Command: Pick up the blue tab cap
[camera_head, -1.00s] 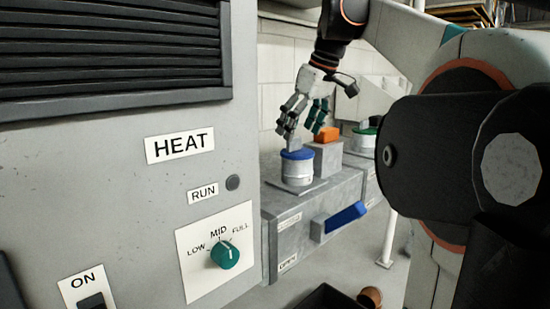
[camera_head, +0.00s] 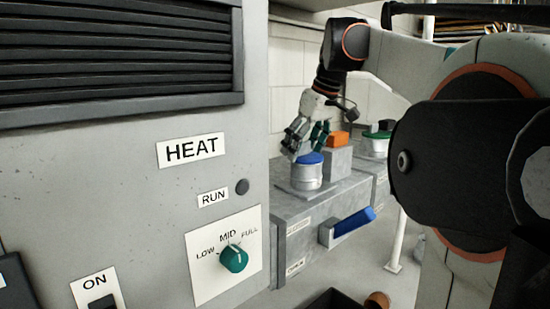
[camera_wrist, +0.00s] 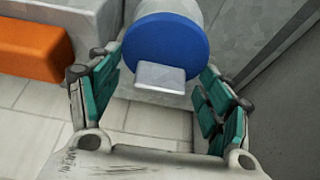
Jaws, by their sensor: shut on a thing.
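The blue tab cap (camera_head: 310,158) sits level on a pale grey canister (camera_head: 306,178) on the metal bench. In the wrist view the round blue cap (camera_wrist: 165,42) has a pale rectangular tab (camera_wrist: 160,77) on its near side. My gripper (camera_head: 307,148) is down at the cap, and its fingers hide the tab in the head view. The exact contact is hard to see there.
An orange block (camera_head: 337,139) on a grey box (camera_head: 337,162) stands right beside the canister. A green-lidded canister (camera_head: 377,146) is farther right. A blue handle (camera_head: 354,221) sticks out of the bench front. The large heater panel (camera_head: 130,200) fills the left.

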